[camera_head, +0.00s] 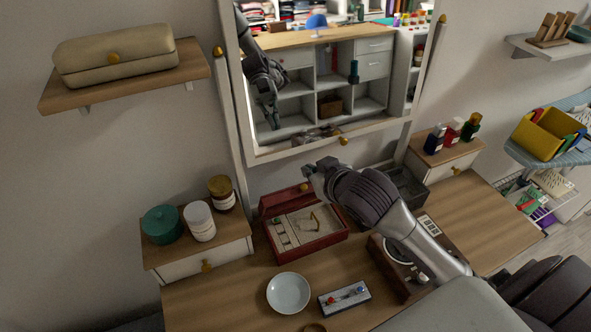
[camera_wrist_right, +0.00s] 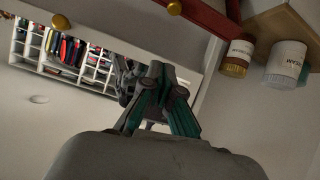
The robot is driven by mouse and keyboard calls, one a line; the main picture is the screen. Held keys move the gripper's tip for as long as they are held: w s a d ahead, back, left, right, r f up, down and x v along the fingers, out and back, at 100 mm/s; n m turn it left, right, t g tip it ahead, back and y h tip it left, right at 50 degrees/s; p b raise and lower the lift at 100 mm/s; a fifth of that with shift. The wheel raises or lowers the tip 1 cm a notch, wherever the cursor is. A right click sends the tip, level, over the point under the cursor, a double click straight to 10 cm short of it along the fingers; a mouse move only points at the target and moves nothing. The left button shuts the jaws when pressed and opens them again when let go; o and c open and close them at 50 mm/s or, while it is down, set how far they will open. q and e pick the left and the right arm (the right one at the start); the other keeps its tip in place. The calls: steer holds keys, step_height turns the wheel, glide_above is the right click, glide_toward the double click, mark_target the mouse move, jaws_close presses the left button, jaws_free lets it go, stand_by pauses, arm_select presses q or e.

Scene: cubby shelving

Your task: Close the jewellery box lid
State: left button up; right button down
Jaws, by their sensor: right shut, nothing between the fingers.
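The red jewellery box (camera_head: 322,246) sits on the wooden dressing table with its lid (camera_head: 277,200) raised at the back. The tray inside holds gold jewellery. My right gripper (camera_head: 312,182) is shut and empty, above the box beside the right part of the raised lid. It hides part of the lid; I cannot tell whether they touch. In the right wrist view, my shut fingers (camera_wrist_right: 168,98) show, with a red edge, seemingly the lid (camera_wrist_right: 208,16), at the top right. My left gripper is not directly visible.
A mirror (camera_head: 330,150) stands behind the box and reflects a robot arm. Jars (camera_head: 200,222) stand on the left drawer unit. A white dish (camera_head: 288,293), a small panel (camera_head: 345,298) and a turntable (camera_head: 400,262) lie in front and to the right. A beige case (camera_head: 115,55) sits on the wall shelf.

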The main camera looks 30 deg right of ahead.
mark_target(303, 187)
steer(key=p+x, duration=0.1)
steer(key=x, duration=0.3)
steer(key=shift+w, duration=0.1)
steer(key=x, duration=0.4)
steer(key=shift+f+p, duration=0.1)
steer(key=shift+p, duration=0.2)
steer(key=shift+s+d+f+p, duration=0.15)
steer(key=shift+s+f+p, duration=0.35)
steer(key=shift+s+f, duration=0.65)
steer(key=shift+s, duration=0.4)
steer(key=shift+s+f, duration=0.1)
steer(key=shift+f, duration=0.15)
arm_select(q)
steer(key=s+r, duration=0.2)
steer(key=shift+s+a+r, duration=0.1)
steer(key=shift+r, duration=0.25)
